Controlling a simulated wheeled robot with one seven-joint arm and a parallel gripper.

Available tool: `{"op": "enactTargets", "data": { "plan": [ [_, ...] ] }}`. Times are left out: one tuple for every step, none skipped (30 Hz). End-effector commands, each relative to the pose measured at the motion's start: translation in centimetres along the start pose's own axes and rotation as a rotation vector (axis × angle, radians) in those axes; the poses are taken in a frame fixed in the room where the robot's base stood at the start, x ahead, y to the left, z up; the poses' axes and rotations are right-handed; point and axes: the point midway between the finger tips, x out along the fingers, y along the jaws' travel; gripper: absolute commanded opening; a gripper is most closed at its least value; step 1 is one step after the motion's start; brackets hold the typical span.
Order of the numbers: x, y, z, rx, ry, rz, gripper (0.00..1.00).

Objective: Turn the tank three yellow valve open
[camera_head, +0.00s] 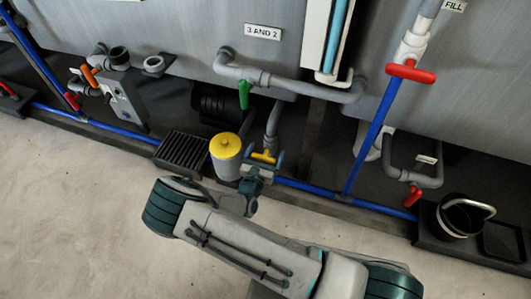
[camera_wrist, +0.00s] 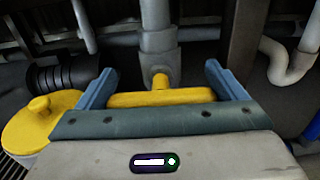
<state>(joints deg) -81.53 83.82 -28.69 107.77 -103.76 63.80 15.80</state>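The yellow valve handle (camera_head: 264,156) is a short T-bar on a grey pipe, low below the tank. It also shows in the wrist view (camera_wrist: 160,97), where it lies crosswise, left to right. My gripper (camera_head: 265,160) is at the handle, with its blue fingers spread wide, one beside each end of the bar. In the wrist view my gripper (camera_wrist: 162,88) has the bar between its fingers. The bar's ends are very close to the fingers; whether they touch is unclear. The bar's near edge is partly hidden by the gripper body.
A yellow-lidded grey canister (camera_head: 226,155) stands just left of my gripper, beside a black grate (camera_head: 183,151). A green valve handle (camera_head: 244,95) is above. Blue pipe (camera_head: 310,188) runs low to the right. Open floor (camera_head: 70,215) lies at left.

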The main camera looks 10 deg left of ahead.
Motion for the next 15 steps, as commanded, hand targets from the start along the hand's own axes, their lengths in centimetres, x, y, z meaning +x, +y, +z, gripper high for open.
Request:
{"op": "enactTargets", "data": {
  "plan": [
    [-0.02, 0.02, -0.01, 0.0, 0.0, 0.0, 0.68],
    [-0.02, 0.02, -0.01, 0.0, 0.0, 0.0, 0.68],
    [-0.03, 0.02, -0.01, -0.001, 0.0, 0.0, 0.68],
    [-0.03, 0.02, 0.0, -0.003, 0.0, 0.0, 0.68],
    [-0.03, 0.02, 0.01, -0.006, 0.0, 0.0, 0.68],
    [-0.03, 0.02, 0.03, -0.011, 0.0, 0.0, 0.68],
    [-0.03, 0.02, 0.05, -0.016, 0.0, 0.0, 0.68],
    [-0.03, 0.02, 0.06, -0.023, 0.0, 0.0, 0.68],
    [-0.03, 0.02, 0.09, -0.036, 0.0, 0.0, 0.68],
    [-0.03, 0.02, 0.1, -0.046, 0.0, 0.0, 0.68],
    [-0.03, 0.03, 0.13, -0.058, 0.0, 0.0, 0.68],
    [-0.02, 0.06, 0.15, -0.078, 0.001, 0.0, 0.68],
    [-0.02, 0.08, 0.18, -0.094, 0.001, 0.0, 0.68],
    [-0.02, 0.09, 0.2, -0.112, 0.001, 0.0, 0.68],
    [-0.02, 0.11, 0.22, -0.139, 0.001, 0.0, 0.68]
  ]
}}
